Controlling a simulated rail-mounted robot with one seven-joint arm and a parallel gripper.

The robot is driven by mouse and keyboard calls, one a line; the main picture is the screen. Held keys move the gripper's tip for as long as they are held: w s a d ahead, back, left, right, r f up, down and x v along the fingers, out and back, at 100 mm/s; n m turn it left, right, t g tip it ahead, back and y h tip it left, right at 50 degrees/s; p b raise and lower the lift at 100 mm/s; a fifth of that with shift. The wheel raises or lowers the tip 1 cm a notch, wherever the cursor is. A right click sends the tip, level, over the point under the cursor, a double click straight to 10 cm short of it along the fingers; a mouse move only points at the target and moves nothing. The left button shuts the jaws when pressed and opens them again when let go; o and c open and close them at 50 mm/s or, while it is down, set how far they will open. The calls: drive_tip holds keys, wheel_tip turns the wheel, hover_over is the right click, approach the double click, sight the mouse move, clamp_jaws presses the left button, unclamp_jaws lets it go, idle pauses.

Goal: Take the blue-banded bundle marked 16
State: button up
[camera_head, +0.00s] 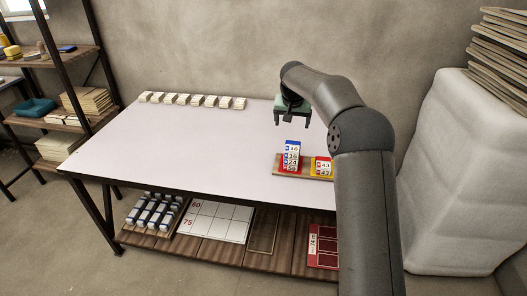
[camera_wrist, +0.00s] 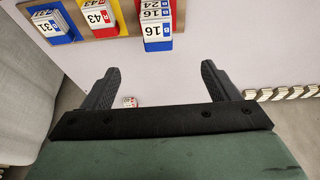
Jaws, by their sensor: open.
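The blue-banded bundle marked 16 (camera_head: 292,148) is at the top of a stack on a wooden tray on the table; it also shows in the wrist view (camera_wrist: 157,31). Two 16 labels show there, and I cannot tell whether both belong to one bundle. A label 24 shows lower in the stack. My gripper (camera_head: 292,123) is open and empty above the table, apart from the stack. In the wrist view, its fingertips (camera_wrist: 160,66) are spread, with the 16 bundle ahead beyond the gap between them.
A yellow-and-red stack marked 43 (camera_head: 322,166) stands right of the 16 stack. A row of pale bundles (camera_head: 192,100) lines the table's back edge. The middle of the table (camera_head: 190,145) is clear. A small red-and-white item (camera_wrist: 129,102) shows between my fingers.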

drive_tip(key=p, duration=0.2)
hover_over(292, 147)
drive_tip(key=s, duration=0.3)
drive_tip(key=f, duration=1)
drive_tip(key=shift+w+a+f, duration=0.2)
drive_tip(key=shift+f, duration=0.2)
drive_tip(key=shift+w+p+x, duration=0.1)
drive_tip(key=shift+p+x, duration=0.15)
drive_tip(key=shift+x, duration=1.1)
drive_tip(key=shift+w+p+x, duration=0.15)
drive_tip(key=shift+p+x, duration=0.1)
drive_tip(key=shift+x, duration=1.1)
drive_tip(key=shift+r, duration=0.1)
drive_tip(key=c, duration=1.1)
